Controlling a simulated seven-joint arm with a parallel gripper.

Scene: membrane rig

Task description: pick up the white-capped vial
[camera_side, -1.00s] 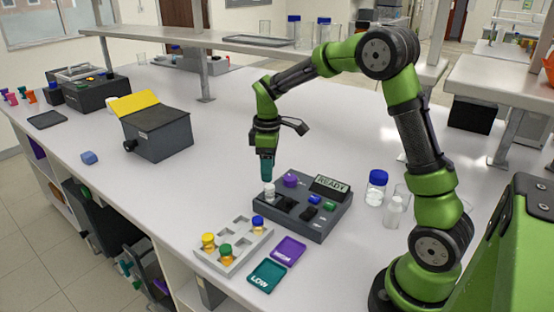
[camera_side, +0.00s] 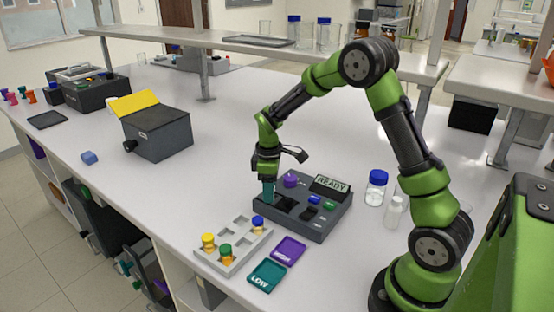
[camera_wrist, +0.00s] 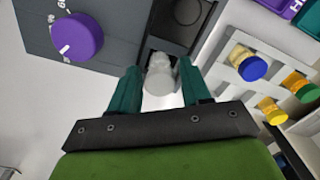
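The white-capped vial (camera_wrist: 160,76) stands in a slot at the edge of the grey rig (camera_side: 318,227). In the wrist view its pale cap shows between the two teal fingers of my gripper (camera_wrist: 159,72). The fingers are apart, one on each side of the cap, with what looks like a narrow gap at each side. In the side view my gripper (camera_side: 268,196) points down over the slot, and its fingers hide the vial. The vial's lower body is not visible.
A grey rack (camera_side: 232,262) holds yellow-, green- and blue-capped vials in front of the rig. LOW (camera_side: 267,276) and purple (camera_side: 288,251) pads lie beside it. The rig has a purple knob (camera_wrist: 78,37) and a READY display (camera_side: 331,184). Bottles (camera_side: 376,188) stand to the right.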

